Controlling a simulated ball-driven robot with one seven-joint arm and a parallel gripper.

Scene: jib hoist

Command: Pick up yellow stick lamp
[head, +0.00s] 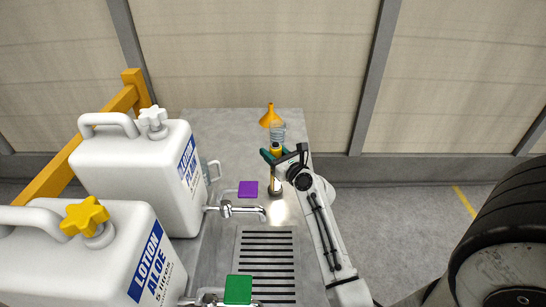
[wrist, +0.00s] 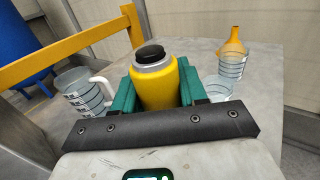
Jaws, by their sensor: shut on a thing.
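The yellow stick lamp (wrist: 160,88) stands between the green fingers of my gripper (wrist: 157,80) in the wrist view. It has a grey collar and a black end that point up and away. My gripper is shut on its yellow body, one finger on each side. In the head view my gripper (head: 276,155) is over the grey table, with the lamp (head: 275,149) roughly upright in it. A bright patch of light lies on the table just in front of the lamp. Whether its lower end touches the table is hard to tell.
An orange funnel (head: 270,116) and a clear measuring cup (head: 278,132) stand behind the lamp. White lotion canisters (head: 150,170) with taps, a purple block (head: 248,188), a green block (head: 238,289) and a slotted drain (head: 266,262) are left and in front. A handled measuring jug (wrist: 82,92) stands left.

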